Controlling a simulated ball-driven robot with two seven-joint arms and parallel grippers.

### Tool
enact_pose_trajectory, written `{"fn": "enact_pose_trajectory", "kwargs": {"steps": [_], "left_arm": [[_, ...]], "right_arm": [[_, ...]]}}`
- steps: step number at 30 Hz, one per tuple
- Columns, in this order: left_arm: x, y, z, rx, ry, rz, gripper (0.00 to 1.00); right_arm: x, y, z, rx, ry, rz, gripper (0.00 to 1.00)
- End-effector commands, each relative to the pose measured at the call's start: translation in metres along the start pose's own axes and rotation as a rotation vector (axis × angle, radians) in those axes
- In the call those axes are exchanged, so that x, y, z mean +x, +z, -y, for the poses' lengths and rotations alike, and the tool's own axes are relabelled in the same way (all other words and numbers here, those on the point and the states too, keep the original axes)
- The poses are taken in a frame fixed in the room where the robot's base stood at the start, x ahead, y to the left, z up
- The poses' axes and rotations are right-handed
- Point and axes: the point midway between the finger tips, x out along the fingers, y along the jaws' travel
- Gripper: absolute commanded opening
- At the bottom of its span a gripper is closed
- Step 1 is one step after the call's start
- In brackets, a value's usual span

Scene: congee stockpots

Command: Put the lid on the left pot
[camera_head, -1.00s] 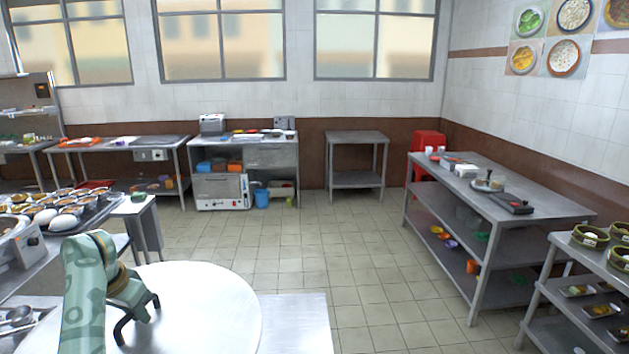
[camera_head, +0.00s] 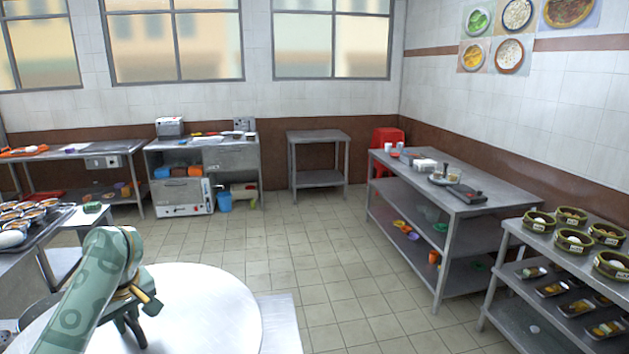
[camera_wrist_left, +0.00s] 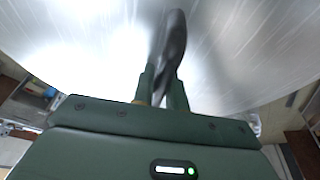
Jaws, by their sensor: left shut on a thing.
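The lid (camera_head: 205,310) is a wide, round, shiny metal disc at the lower left of the head view. My left gripper (camera_head: 137,318) is above it, shut on its dark arched handle. In the left wrist view, the fingers (camera_wrist_left: 163,88) close on the black handle (camera_wrist_left: 172,45), and the lid's blurred metal surface (camera_wrist_left: 250,50) fills most of the picture. No pot can be made out clearly; the lid and my left arm cover much of the near area. My right gripper is not in view.
A flat pale metal surface (camera_head: 281,325) shows just right of the lid. A steel table with shelves (camera_head: 455,185) and a rack with bamboo steamers (camera_head: 540,238) stand at the right. A counter with food bowls (camera_head: 35,240) is at left. The tiled floor (camera_head: 320,245) between is clear.

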Motion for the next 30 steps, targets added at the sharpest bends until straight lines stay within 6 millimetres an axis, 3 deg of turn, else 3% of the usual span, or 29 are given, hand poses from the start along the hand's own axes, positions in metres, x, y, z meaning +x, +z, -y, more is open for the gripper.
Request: {"fn": "enact_pose_trajectory", "kwargs": {"steps": [5, 13, 21, 30], "left_arm": [[-0.019, 0.018, -0.007, 0.146, 0.047, -0.003, 0.00], [-0.048, 0.089, -0.013, 0.460, 0.142, -0.001, 0.00], [-0.071, 0.178, 0.006, 0.774, 0.237, 0.002, 0.00], [-0.083, 0.226, 0.026, 0.940, 0.287, 0.002, 0.00]], "right_arm": [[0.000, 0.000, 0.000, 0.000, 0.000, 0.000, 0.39], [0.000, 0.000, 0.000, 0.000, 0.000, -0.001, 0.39], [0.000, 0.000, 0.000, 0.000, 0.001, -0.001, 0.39], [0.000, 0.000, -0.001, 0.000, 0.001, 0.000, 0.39]]}}
